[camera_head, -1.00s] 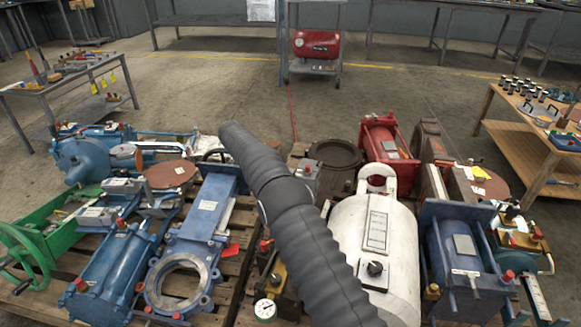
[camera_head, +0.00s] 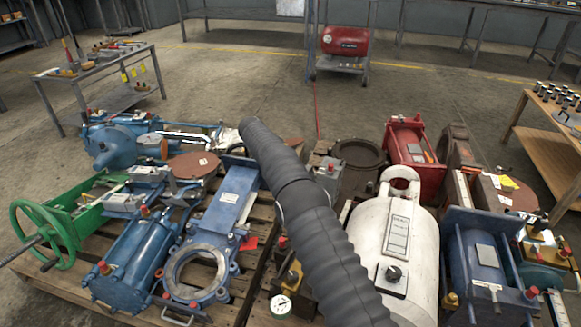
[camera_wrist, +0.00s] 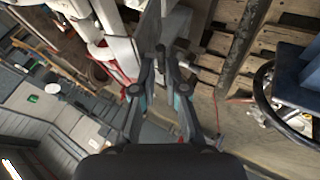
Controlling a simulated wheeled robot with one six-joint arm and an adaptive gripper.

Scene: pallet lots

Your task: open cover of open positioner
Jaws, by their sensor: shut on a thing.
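In the wrist view my gripper (camera_wrist: 161,58) has its two dark fingers drawn close together, with a grey part (camera_wrist: 172,28) at their tips. That part looks like the positioner's cover edge, but the fingers hide most of it and its angle is unclear. In the head view my arm's black sleeve runs over the pallets and hides the gripper and what it holds. I cannot pick out the open positioner for certain in the head view.
Blue valves (camera_head: 216,215), a green handwheel (camera_head: 45,238), a white tank (camera_head: 395,240) and a red cylinder (camera_head: 412,150) crowd the pallets around my arm. In the wrist view a dark handwheel (camera_wrist: 262,100) is at right. Open floor (camera_head: 240,70) lies behind.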

